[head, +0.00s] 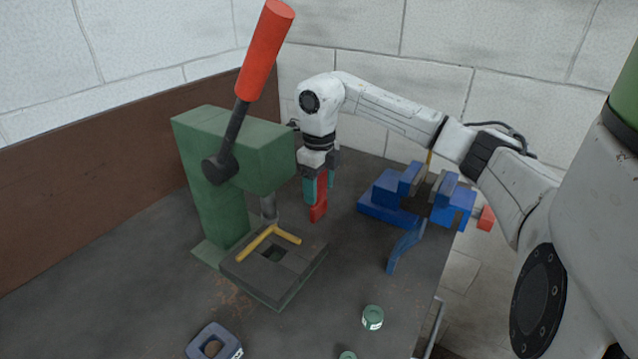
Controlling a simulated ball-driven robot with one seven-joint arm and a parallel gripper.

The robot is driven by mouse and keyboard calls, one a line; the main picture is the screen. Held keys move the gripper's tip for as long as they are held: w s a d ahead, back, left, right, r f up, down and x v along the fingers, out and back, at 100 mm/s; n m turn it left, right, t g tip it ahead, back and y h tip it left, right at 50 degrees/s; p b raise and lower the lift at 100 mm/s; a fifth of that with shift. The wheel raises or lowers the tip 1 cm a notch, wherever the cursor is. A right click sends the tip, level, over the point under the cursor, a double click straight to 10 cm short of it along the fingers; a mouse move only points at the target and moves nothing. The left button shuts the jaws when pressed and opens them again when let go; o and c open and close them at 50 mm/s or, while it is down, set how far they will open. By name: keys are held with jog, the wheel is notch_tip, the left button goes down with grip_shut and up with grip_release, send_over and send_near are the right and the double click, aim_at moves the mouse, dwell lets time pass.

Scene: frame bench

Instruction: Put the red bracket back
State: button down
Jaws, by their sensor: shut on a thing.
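My gripper (318,183) is shut on the red bracket (319,208), with its teal fingers around the upper part. The bracket hangs upright below the fingers, between the green press and the blue vise. I cannot tell whether its lower end touches the bench. The fingers hide part of it.
A green press (213,170) with a red-gripped lever (265,45) stands left. A yellow L-shaped piece (268,237) lies on its dark plate. A blue vise (410,196) stands right. Green-and-white tins (373,317) and a blue ring-shaped item (213,343) are in front.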

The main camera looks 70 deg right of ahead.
jog(key=shift+f, duration=0.1)
jog(key=shift+c, duration=1)
grip_release()
notch_tip(320, 180, up, 12)
jog(key=shift+r+b, duration=0.15)
jog(key=shift+b, duration=0.5)
